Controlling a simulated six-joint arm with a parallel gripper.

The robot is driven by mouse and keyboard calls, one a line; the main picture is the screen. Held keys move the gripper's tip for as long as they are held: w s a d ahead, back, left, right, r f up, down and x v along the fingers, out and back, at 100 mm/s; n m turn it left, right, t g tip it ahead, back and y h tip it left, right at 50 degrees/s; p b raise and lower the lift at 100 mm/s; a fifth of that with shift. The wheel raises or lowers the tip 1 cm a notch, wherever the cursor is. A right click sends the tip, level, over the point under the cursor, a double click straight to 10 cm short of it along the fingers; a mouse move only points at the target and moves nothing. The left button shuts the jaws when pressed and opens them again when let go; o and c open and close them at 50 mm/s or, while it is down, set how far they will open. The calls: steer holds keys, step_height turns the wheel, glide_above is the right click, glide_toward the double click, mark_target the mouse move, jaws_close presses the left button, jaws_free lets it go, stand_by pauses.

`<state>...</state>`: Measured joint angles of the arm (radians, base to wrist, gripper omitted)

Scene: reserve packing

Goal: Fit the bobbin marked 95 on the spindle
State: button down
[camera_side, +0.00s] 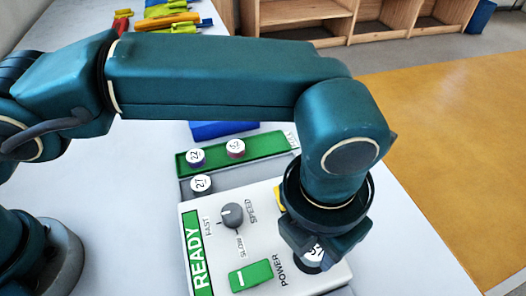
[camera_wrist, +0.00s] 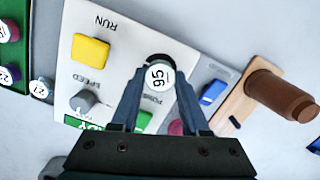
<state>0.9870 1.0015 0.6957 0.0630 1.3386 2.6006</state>
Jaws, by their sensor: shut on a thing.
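The bobbin marked 95 (camera_wrist: 160,76) is between the fingertips of my gripper (camera_wrist: 160,88), label facing the wrist camera. In the side view the same bobbin (camera_side: 314,256) shows partly behind the fingers of my gripper (camera_side: 312,248), over the right part of the pale control panel (camera_side: 205,215). I cannot tell its height above the panel.
The panel carries a yellow RUN button (camera_wrist: 90,50), a speed knob (camera_side: 232,214) and a green power switch (camera_side: 251,275). A green tray (camera_side: 218,164) holds bobbins, one marked 22 (camera_side: 195,156). A bobbin marked 27 (camera_side: 201,184) stands near it. A blue switch (camera_wrist: 213,92) lies right of my fingers.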

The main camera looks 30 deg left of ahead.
steer(key=shift+f, duration=0.45)
stand_by(1.1)
jaws_free()
stand_by(0.4)
